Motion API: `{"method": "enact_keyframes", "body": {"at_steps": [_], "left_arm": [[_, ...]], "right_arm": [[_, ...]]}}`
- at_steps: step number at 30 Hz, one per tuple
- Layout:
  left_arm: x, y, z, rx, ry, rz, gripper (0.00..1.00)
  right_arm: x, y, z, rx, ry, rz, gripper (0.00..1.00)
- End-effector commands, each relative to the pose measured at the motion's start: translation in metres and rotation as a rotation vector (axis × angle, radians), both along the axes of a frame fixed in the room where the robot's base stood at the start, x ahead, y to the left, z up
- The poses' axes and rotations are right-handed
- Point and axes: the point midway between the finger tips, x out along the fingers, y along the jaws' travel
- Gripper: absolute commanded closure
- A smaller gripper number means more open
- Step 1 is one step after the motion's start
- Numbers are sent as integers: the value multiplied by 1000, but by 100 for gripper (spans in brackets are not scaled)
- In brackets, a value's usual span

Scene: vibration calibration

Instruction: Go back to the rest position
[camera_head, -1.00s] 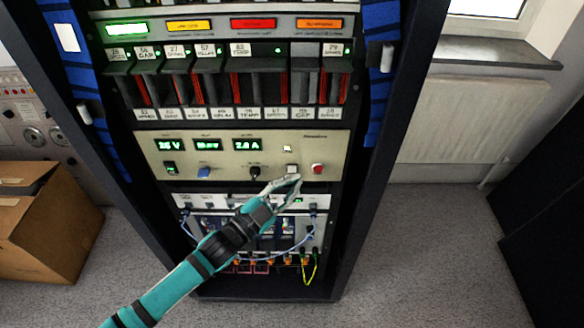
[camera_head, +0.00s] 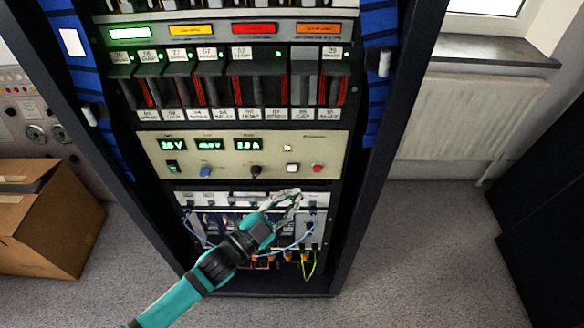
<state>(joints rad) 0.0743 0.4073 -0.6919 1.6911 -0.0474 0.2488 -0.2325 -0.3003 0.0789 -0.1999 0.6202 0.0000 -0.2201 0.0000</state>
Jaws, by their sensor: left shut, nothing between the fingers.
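My left gripper (camera_head: 296,197) is shut and empty, at the end of the teal and black arm that comes in from the lower left. It appears in front of the lower patch panel of the rack, below the beige control panel (camera_head: 240,157). That panel has green displays, a blue switch (camera_head: 206,171), a black knob (camera_head: 256,171), a white button (camera_head: 292,168) and a red button (camera_head: 318,168), all uncovered. The gripper and forearm hide part of the cabled panel behind them. My right gripper is not in view.
The tall dark rack (camera_head: 358,215) fills the middle, with blue cable bundles at its upper sides. A cardboard box (camera_head: 75,225) stands on the floor at left. A radiator (camera_head: 460,120) and dark cabinet (camera_head: 545,205) are at right. Grey floor (camera_head: 420,255) is clear right of the rack.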

Motion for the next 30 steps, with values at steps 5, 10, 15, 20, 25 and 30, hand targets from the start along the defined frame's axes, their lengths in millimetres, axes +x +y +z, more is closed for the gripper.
{"method": "enact_keyframes", "body": {"at_steps": [5,10,15,20,25,30], "left_arm": [[0,0,0,0,0,0,100],[2,2,-6,4,15,9,100],[13,29,-67,40,168,106,100],[6,81,-175,95,438,270,100],[-44,135,-283,142,732,434,100],[-128,179,-374,182,1022,583,100]], "right_arm": [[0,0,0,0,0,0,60],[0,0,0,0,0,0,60],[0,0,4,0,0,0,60],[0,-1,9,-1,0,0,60],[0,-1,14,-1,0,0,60],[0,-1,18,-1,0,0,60]]}}
